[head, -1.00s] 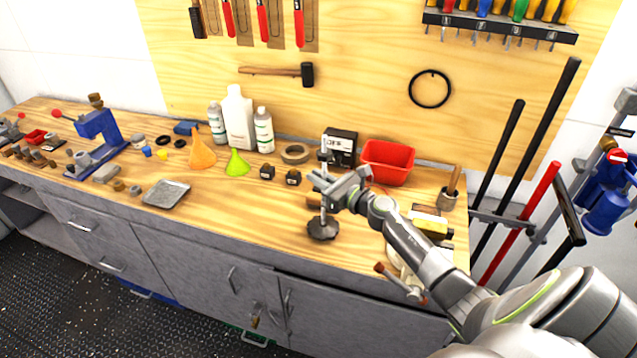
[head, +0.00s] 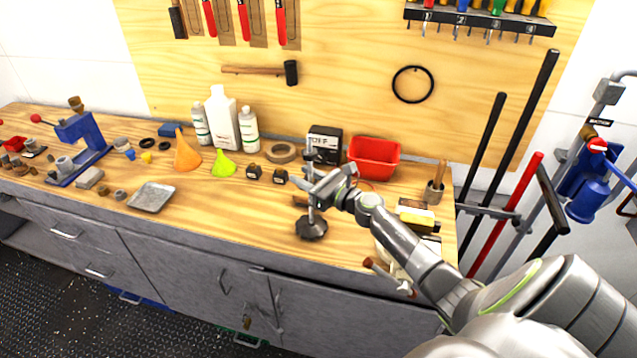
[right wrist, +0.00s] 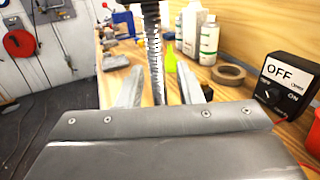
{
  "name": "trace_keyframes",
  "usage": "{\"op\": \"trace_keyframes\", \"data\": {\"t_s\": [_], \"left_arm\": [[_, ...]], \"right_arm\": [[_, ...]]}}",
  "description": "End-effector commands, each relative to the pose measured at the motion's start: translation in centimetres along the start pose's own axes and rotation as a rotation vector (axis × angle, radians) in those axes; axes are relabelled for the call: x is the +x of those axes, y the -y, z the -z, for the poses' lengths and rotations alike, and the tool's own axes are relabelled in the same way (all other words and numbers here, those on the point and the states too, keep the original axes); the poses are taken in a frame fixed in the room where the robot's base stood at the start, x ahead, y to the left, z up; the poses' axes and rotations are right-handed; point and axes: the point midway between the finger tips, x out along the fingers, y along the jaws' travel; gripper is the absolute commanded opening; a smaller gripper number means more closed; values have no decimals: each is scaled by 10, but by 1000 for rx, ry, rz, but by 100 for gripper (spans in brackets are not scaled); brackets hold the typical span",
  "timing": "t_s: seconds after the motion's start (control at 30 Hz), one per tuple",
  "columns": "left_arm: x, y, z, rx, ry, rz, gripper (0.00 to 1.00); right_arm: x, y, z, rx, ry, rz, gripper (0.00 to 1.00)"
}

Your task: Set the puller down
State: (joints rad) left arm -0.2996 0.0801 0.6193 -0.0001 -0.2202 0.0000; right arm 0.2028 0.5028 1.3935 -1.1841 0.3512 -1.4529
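The puller (head: 311,228) stands upright on the wooden bench, near its front edge. It has a dark round lobed foot and a tall upright rod; its threaded rod (right wrist: 153,50) also rises in the right wrist view. My right gripper (head: 309,184) is around the upper part of the rod. In the right wrist view its two fingers (right wrist: 163,88) stand apart, one on each side of the rod, with gaps showing. The foot appears to rest on the wood. My left gripper is in no view.
The bench top (head: 235,205) is clear left of the puller. Behind stand a red bin (head: 374,160), an OFF/ON switch box (head: 325,145) and a tape roll (head: 281,152). A tray (head: 152,197) lies further left. A yellow-black item (head: 417,220) lies right, under my arm.

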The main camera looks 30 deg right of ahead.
Motion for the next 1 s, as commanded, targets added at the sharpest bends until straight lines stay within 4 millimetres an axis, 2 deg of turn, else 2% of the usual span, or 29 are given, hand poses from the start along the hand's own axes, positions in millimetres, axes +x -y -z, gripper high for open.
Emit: {"op": "trace_keyframes", "data": {"t_s": [0.23, 0.4, 0.6, 0.8, 1.0], "left_arm": [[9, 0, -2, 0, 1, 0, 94], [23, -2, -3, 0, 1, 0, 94], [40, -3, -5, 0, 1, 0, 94], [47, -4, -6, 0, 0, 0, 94], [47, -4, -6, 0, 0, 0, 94]], "right_arm": [[-37, 0, 3, -2, -3, -1, 33], [-72, 0, 5, -4, -4, -1, 33], [-104, 1, 4, -4, -2, -1, 33], [-118, 0, 1, -1, 0, -1, 33], [-120, 0, -1, 1, 0, 0, 33]]}}
